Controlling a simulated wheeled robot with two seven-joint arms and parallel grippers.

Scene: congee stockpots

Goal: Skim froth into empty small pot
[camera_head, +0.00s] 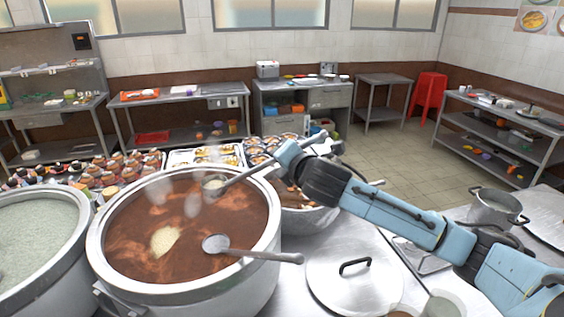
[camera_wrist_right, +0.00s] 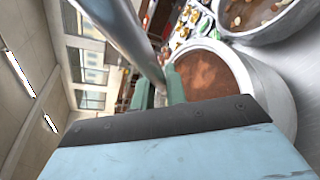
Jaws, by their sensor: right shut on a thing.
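A large steel pot (camera_head: 274,250) of red-brown broth stands at left centre in the head view. A pale froth patch (camera_head: 165,240) floats on the broth. My right gripper (camera_head: 281,157) is above the pot's far right rim, shut on the handle of a ladle (camera_head: 238,175). The ladle's bowl is over the far part of the broth; whether it touches is unclear. In the wrist view, the green fingers (camera_wrist_right: 160,90) close around the metal handle (camera_wrist_right: 128,35). A small pot (camera_head: 494,209) with dark handles stands at right; its inside looks grey and empty. My left gripper is out of view.
A second ladle (camera_head: 216,244) lies with its handle over the near right rim. A pot of pale congee (camera_head: 30,240) stands at left. A lid (camera_head: 353,280) lies on the counter right of the big pot. Trays of bowls (camera_head: 205,155) sit behind.

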